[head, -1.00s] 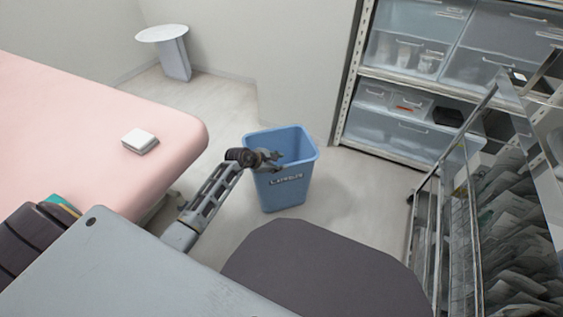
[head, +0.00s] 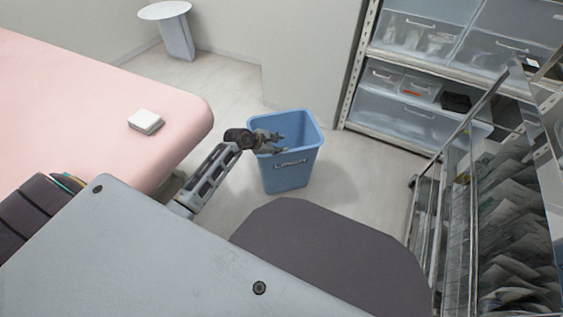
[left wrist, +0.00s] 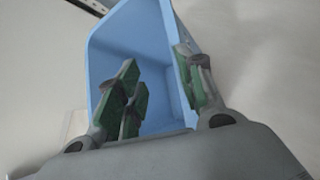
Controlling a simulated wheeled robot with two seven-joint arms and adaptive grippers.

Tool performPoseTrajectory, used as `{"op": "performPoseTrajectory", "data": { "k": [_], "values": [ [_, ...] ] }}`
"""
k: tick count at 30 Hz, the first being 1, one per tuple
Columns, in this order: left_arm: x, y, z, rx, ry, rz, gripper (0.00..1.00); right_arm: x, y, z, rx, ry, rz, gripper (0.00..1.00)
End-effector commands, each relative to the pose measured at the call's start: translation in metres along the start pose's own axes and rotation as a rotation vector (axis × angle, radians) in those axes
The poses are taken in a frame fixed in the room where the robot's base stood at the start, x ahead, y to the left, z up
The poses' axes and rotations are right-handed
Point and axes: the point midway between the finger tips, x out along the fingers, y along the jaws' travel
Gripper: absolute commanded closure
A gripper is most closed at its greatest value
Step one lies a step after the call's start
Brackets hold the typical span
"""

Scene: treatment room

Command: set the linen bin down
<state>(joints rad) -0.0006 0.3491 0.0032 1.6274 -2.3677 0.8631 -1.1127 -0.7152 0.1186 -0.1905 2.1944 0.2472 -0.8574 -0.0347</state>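The linen bin (head: 290,178) is a blue open-topped bin with a dark label on its front. It stands upright on the floor in the middle of the head view, and fills the upper middle of the left wrist view (left wrist: 135,35). My left gripper (head: 279,143) is at the bin's left-hand rim, with its fingers spread apart. In the left wrist view the gripper (left wrist: 160,90) shows a wide gap between its green-padded fingers. One finger shows against the bin's inside, the other by its right wall. Whether either touches is unclear. My right gripper is out of view.
A pink treatment bed (head: 90,100) with a white folded item (head: 146,121) is at left. A grey stool seat (head: 325,255) is close in front of the bin. A wire rack (head: 450,200) stands at right, shelving with drawers (head: 415,120) behind. Floor right of the bin is clear.

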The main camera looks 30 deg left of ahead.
Motion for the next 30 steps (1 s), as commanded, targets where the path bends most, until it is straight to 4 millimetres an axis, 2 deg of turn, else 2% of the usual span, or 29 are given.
{"op": "performPoseTrajectory", "data": {
  "k": [5,11,21,30],
  "values": [
    [0.000,-0.006,0.009,-0.046,-0.042,0.001,0.63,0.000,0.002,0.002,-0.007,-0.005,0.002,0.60],
    [-0.002,-0.021,0.035,-0.187,-0.164,0.005,0.63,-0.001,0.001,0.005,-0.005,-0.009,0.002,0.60],
    [-0.023,-0.041,0.089,-0.610,-0.446,0.005,0.63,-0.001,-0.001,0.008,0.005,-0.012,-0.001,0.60],
    [-0.049,-0.045,0.112,-1.051,-0.648,-0.004,0.63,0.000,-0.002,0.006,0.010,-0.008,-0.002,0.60]
  ]
}}
